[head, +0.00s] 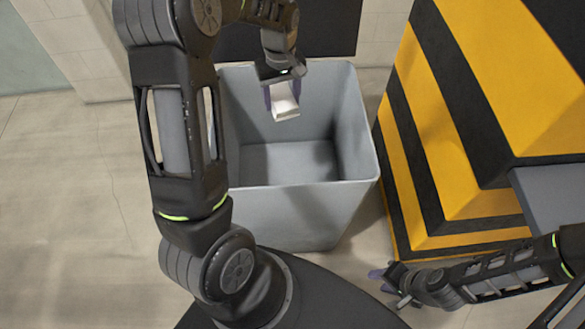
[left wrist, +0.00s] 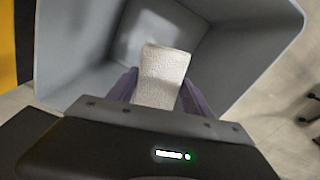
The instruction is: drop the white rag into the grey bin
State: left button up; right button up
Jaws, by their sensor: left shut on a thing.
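The grey bin (head: 300,215) stands open-topped on the floor in front of me, and its inside looks empty in the head view. My left gripper (head: 283,92) is over the bin's opening, near its back side, pointing down. It is shut on the white rag (head: 285,108), which hangs from the fingers. In the left wrist view the rag (left wrist: 163,75) sits between the two purple fingers, with the bin's grey walls (left wrist: 85,60) around it. My right gripper (head: 392,282) is low at the lower right, apart from the bin; its finger opening is unclear.
A yellow-and-black striped structure (head: 450,120) stands close to the right of the bin. A dark panel (head: 320,35) is on the wall behind the bin. The floor (head: 70,200) to the left is clear.

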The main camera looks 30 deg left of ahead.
pick_arm(q)
notch_tip(320, 180, down, 6)
jog(key=b, duration=0.4)
jog(key=shift+r, duration=0.15)
jog(key=o, duration=1.4)
notch_tip(320, 180, up, 8)
jog(key=shift+f, duration=0.1)
dwell(0.4)
